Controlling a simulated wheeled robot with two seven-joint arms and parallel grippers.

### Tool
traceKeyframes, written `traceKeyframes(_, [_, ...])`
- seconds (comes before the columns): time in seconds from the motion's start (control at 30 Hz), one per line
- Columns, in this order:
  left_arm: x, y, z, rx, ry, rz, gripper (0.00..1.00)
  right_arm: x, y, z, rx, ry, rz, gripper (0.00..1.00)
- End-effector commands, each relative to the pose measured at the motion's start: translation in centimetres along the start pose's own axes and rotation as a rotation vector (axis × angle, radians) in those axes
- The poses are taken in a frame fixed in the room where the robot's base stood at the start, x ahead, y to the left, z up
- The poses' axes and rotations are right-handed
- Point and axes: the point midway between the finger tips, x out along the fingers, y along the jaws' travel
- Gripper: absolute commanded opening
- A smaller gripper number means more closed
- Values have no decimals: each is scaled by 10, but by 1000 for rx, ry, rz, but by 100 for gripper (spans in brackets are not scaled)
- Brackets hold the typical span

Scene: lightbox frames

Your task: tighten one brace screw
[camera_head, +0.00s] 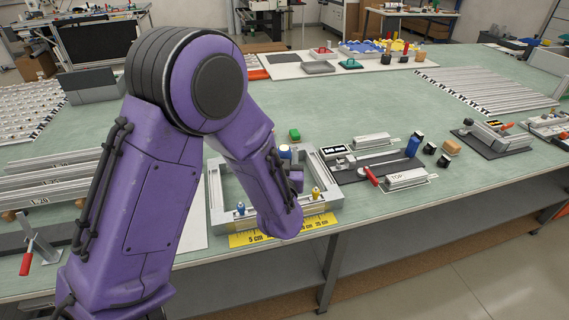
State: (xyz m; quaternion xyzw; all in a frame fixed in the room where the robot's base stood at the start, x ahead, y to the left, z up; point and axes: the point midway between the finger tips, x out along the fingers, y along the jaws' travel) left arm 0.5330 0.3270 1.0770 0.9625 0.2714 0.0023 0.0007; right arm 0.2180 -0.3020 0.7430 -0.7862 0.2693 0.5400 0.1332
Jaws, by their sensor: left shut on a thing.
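A square light-metal frame (217,190) lies on the green bench, partly hidden behind my left arm. Small corner pieces stand on it, one with a blue top (240,208) at the near left and one with a yellow top (315,193) at the near right. My left arm reaches down over the frame. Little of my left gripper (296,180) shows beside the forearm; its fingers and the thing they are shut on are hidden. I cannot see whether it touches a screw. My right gripper is out of view.
A yellow ruler strip (262,236) lies along the frame's near edge. To the right are a dark mat (372,160) with a red-handled clamp, a block marked TOP (405,179) and a blue bottle (413,144). Metal profiles (60,185) lie left. The right front bench is clear.

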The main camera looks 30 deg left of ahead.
Motion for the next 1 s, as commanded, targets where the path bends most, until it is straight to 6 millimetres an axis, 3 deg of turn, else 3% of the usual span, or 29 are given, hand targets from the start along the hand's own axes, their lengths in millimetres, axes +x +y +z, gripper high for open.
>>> traceKeyframes(0.47, [-2, 0, 4, 7, -13, 3, 0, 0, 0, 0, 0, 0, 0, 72])
traceKeyframes(1.0, [0, 0, -37, 2, -3, 1, 0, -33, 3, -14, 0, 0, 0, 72])
